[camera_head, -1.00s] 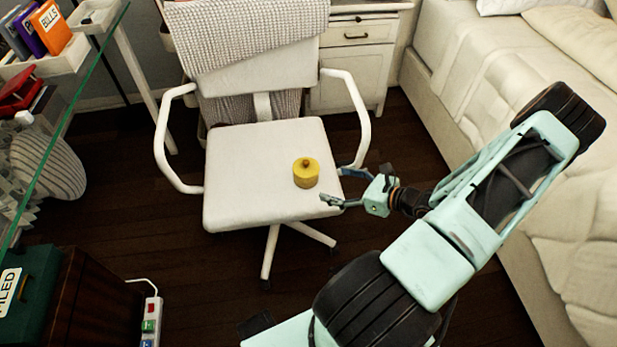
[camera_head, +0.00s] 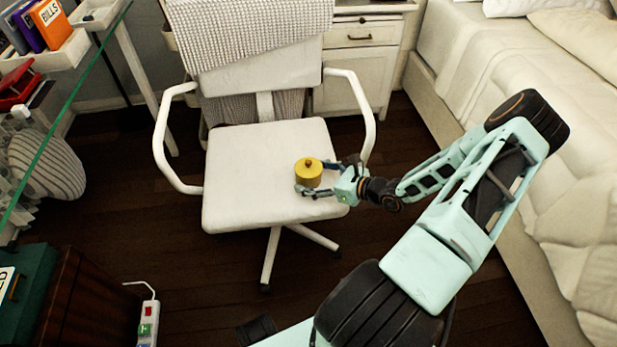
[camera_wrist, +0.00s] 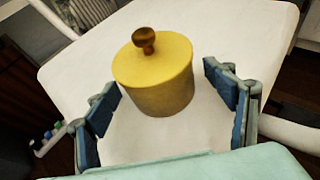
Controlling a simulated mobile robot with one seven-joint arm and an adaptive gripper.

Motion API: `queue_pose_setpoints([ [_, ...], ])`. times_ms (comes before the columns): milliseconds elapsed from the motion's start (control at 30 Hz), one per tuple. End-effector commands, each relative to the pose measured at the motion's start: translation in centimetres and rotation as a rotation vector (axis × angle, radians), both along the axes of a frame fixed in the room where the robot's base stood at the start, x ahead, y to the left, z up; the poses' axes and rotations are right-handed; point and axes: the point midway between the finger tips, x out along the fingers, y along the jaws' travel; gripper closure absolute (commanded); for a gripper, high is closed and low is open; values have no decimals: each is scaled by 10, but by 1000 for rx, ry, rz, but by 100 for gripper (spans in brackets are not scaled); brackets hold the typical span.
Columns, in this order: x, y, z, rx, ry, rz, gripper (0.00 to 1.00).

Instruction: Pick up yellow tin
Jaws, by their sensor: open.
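The yellow tin (camera_head: 308,173) is a short round tin with a brown knob on its lid. It stands upright on the white chair seat (camera_head: 250,198), near the seat's right side. My gripper (camera_head: 312,178) is open at the tin, coming in from the right in the head view. In the wrist view the tin (camera_wrist: 155,75) stands between and slightly beyond the two blue finger pads of my gripper (camera_wrist: 163,110). White seat shows between each pad and the tin.
The chair's right armrest (camera_head: 366,115) rises just behind my gripper. The bed (camera_head: 510,90) is at the right. A glass-edged desk (camera_head: 70,120) with boxes stands at the left. A white drawer cabinet (camera_head: 355,75) is behind the chair. The seat left of the tin is clear.

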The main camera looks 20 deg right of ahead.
Motion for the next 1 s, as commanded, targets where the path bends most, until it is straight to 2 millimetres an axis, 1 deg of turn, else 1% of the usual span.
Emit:
queue_pose_setpoints([
  [33, 0, 0, 0, 0, 0, 0, 25],
  [67, 0, 0, 0, 0, 0, 0, 29],
  [533, -1, 0, 0, 1, 0, 0, 80],
  [833, 0, 0, 3, 1, -2, 0, 82],
  [1000, 0, 0, 17, 1, -3, 0, 82],
])
